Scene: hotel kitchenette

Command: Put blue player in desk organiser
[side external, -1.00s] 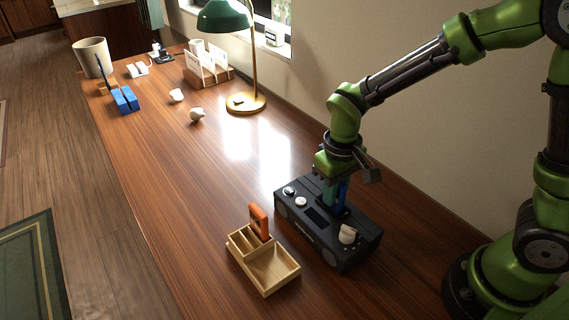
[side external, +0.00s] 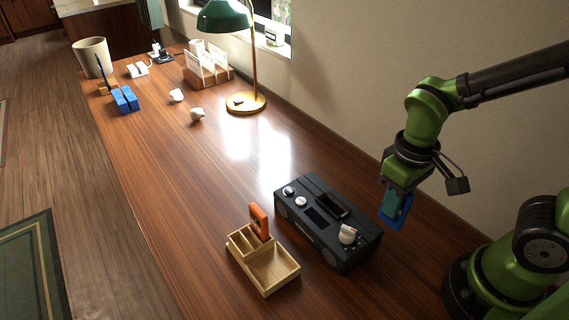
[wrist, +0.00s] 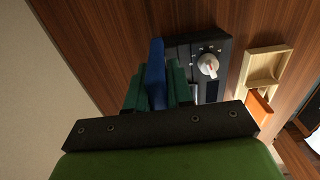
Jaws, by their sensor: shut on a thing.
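The blue player (side external: 394,209) is a flat blue slab held in my gripper (side external: 398,196), to the right of the black radio-like box and above the desk. In the wrist view the blue player (wrist: 156,72) stands between the green fingers of my gripper (wrist: 157,85), which are shut on it. The desk organiser (side external: 264,262) is a light wooden tray with compartments, left of the black box. An orange player (side external: 259,221) stands upright in its back part. The organiser also shows at the right of the wrist view (wrist: 274,52).
The black box (side external: 322,226), with knobs and an empty slot on top, stands between my gripper and the organiser. A green lamp (side external: 245,104), card holder (side external: 208,76), blue block (side external: 125,100) and beige bin (side external: 93,58) are farther back. The desk's middle is mostly clear.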

